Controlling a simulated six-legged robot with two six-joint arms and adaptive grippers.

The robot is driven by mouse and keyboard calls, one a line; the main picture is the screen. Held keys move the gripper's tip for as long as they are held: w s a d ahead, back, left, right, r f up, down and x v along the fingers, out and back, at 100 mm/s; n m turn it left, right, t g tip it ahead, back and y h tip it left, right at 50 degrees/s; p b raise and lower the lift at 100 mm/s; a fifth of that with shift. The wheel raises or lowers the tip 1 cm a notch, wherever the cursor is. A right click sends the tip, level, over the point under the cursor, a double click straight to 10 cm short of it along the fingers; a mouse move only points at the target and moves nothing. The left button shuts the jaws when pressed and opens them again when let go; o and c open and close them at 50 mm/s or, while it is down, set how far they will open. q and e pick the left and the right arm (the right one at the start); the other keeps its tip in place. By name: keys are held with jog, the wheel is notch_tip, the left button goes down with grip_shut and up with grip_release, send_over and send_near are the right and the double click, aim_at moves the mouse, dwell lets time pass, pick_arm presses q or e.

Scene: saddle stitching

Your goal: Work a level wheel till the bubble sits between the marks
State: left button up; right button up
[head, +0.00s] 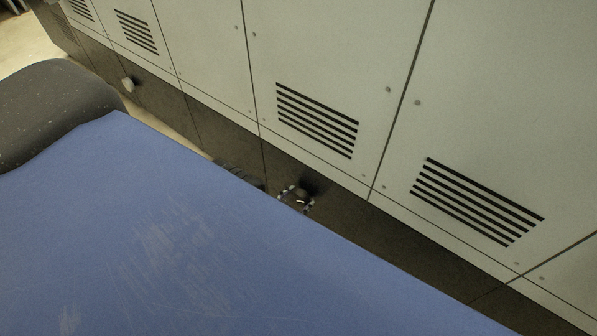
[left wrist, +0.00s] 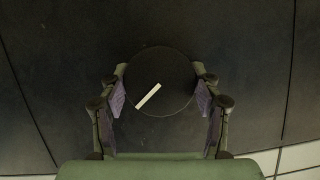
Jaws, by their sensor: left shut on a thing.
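A dark round level wheel (left wrist: 172,78) with a white line on its face sits low on the machine's dark base. The line slants from lower left to upper right in the left wrist view. My left gripper (left wrist: 159,74) is shut on the wheel, one finger on each side of its rim. In the head view the same wheel (head: 302,194) is small and partly covered by my left gripper (head: 297,200). No bubble or marks show in either view. My right gripper is not in view.
The pale machine panels (head: 330,50) with slatted vents rise above the dark base strip (head: 400,245). A small pale knob (head: 128,85) stands out from the base farther left. A large near blue surface hides the lower left of the head view.

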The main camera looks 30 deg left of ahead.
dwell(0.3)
pick_arm(q)
jog(key=shift+f+m+y+b, duration=0.1)
jog(key=shift+m+y+b, duration=0.6)
jog(key=shift+m+b, duration=0.3)
jog(key=m+t+y+b, duration=0.1)
jog(key=m+y+b, duration=0.1)
jog(key=m, duration=0.1)
jog(key=shift+b, duration=0.3)
jog(key=shift+m+y+b, duration=0.4)
jog(key=shift+m, duration=0.5)
jog(key=shift+m+t, duration=0.4)
jog(key=shift+m, duration=0.2)
jog(key=o, duration=1.1)
jog(key=shift+o, duration=0.2)
